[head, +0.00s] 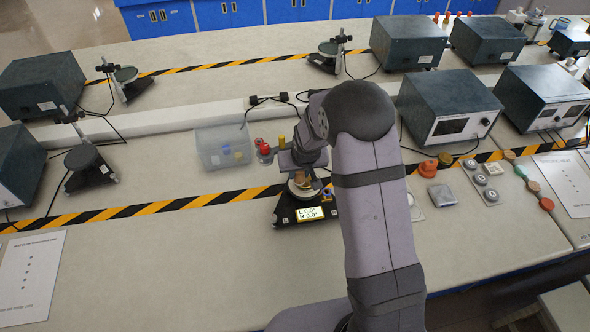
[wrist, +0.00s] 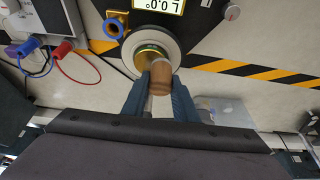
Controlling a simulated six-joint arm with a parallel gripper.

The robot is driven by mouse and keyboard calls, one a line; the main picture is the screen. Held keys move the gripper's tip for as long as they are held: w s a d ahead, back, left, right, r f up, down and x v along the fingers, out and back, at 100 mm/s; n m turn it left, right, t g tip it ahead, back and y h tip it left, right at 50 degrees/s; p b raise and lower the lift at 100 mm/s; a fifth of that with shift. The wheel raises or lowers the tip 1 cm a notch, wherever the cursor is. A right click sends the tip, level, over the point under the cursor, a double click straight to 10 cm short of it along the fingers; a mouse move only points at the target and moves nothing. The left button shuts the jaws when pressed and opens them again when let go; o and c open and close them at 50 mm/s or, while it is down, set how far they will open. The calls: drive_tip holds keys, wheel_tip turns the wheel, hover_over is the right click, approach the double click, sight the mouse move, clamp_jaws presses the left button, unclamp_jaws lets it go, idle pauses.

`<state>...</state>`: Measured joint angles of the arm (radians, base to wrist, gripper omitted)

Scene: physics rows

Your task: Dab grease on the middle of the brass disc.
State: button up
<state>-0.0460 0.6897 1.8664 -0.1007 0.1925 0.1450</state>
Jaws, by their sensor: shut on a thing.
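In the wrist view the brass disc (wrist: 146,58) lies in the centre of a pale round platform (wrist: 132,42), on a black instrument with a lit angle display. My gripper (wrist: 160,92) is shut on a brown, rounded, cylindrical piece (wrist: 161,76). The piece overlaps the near edge of the disc in this view. I cannot tell whether it touches the disc or hovers over it. In the head view my gripper (head: 303,178) is right above the instrument (head: 309,213), and my wrist hides most of the disc. I see no grease clearly.
A clear plastic bin (head: 222,147) with small coloured items stands left of my gripper. Red and yellow pieces (head: 264,147) stand close to my wrist. Grey boxes (head: 447,108) stand at the right. The bench in front of the hazard stripe (head: 150,210) is mostly clear.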

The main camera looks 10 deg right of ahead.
drive_tip(key=d+b, duration=0.1)
drive_tip(key=d, duration=0.3)
drive_tip(key=shift+f, duration=0.15)
drive_tip(key=shift+d+b, duration=0.4)
drive_tip(key=shift+d, duration=0.25)
drive_tip(key=a, duration=0.2)
drive_tip(key=shift+a+p, duration=0.3)
drive_tip(key=shift+p, duration=0.1)
drive_tip(key=shift+a+b, duration=0.95)
drive_tip(key=shift+a, duration=0.95)
drive_tip(key=shift+w+a, duration=0.1)
drive_tip(key=shift+a, duration=0.1)
drive_tip(key=shift+w+d+r+p, duration=0.1)
drive_tip(key=shift+d+r+p, duration=0.1)
drive_tip(key=shift+d+p, duration=0.8)
drive_tip(key=shift+d+f+b, duration=0.15)
drive_tip(key=shift+d+b, duration=0.3)
drive_tip(key=shift+d, duration=2)
drive_tip(key=shift+a+p, duration=0.7)
drive_tip(key=shift+a, duration=1.65)
drive_tip(key=shift+a+b, duration=0.4)
drive_tip(key=shift+a, duration=0.75)
wheel_tip(320, 180, up, 8)
drive_tip(key=p, duration=0.5)
drive_tip(key=shift+d+p, duration=0.1)
drive_tip(key=shift+p, duration=0.2)
